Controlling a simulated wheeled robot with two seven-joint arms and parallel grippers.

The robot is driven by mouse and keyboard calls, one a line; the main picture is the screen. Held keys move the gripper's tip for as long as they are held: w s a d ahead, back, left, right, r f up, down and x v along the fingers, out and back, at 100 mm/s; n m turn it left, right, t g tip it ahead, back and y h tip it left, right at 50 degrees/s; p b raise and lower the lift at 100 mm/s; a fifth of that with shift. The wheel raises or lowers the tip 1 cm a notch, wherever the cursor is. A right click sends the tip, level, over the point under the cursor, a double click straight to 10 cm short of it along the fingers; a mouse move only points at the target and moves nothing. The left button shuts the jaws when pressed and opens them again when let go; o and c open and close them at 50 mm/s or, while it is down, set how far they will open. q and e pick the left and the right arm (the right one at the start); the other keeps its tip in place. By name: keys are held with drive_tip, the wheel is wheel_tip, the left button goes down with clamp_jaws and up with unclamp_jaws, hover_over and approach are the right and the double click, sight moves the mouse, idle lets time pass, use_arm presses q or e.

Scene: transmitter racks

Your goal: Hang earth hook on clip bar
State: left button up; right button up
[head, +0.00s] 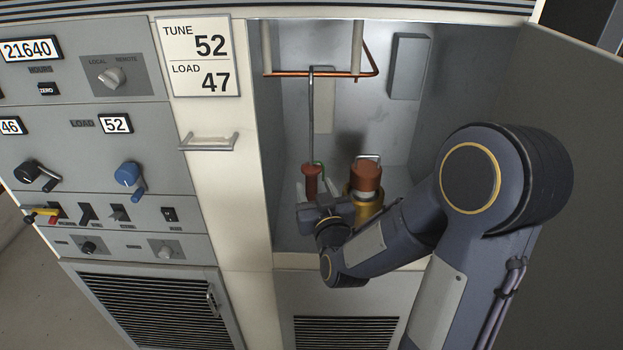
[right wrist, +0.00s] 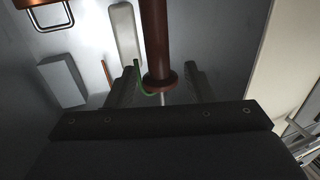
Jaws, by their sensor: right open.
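The earth hook is a thin metal rod (head: 311,115) with a red-brown flanged handle (head: 311,182) and a green wire. It stands upright in the open cabinet bay. Its top end meets the copper bar (head: 290,73) near the bay's top; I cannot tell whether it is hooked over it. My right gripper (head: 318,193) is at the handle's lower part. In the right wrist view the handle (right wrist: 156,40) lies between the open fingers (right wrist: 161,85), with a gap on each side. My left gripper is out of view.
A red-brown capped part with a brass base (head: 366,178) stands close right of the hook. A grey box (head: 410,66) and a pale strip (head: 325,105) are on the back wall. The cream panel (head: 215,170) bounds the bay on the left; the open door (head: 575,95) is right.

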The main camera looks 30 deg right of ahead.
sight(313, 182)
drive_tip(key=p+x, duration=0.1)
drive_tip(key=x, duration=0.3)
drive_tip(key=shift+w+d+f, duration=0.15)
drive_tip(key=shift+w+d, duration=0.1)
drive_tip(key=shift+w, duration=0.1)
clamp_jaws()
